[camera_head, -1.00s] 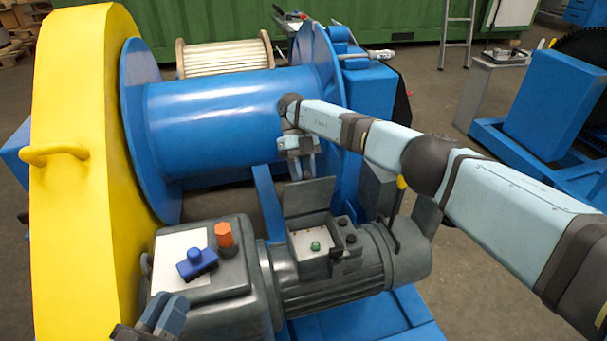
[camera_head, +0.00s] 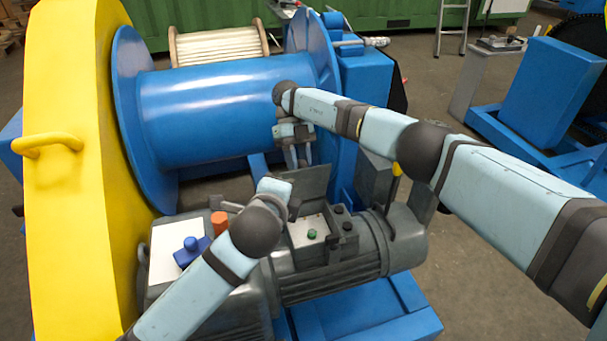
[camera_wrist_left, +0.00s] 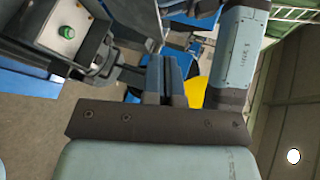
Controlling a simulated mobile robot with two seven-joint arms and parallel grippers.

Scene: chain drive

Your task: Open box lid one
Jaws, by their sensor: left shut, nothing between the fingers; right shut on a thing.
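The grey box (camera_head: 326,236) on top of the motor stands open, with a green button (camera_head: 312,234) on the light panel inside. Its lid (camera_head: 313,181) is a flat grey plate standing raised at the box's back edge. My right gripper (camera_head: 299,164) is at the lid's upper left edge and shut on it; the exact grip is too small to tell.
A blue drum (camera_head: 210,110) stands behind the box, beside a yellow guard (camera_head: 70,190) at left. The motor (camera_head: 330,280) lies under the box. An orange cap (camera_head: 219,222) and a blue part (camera_head: 190,252) sit left of the box.

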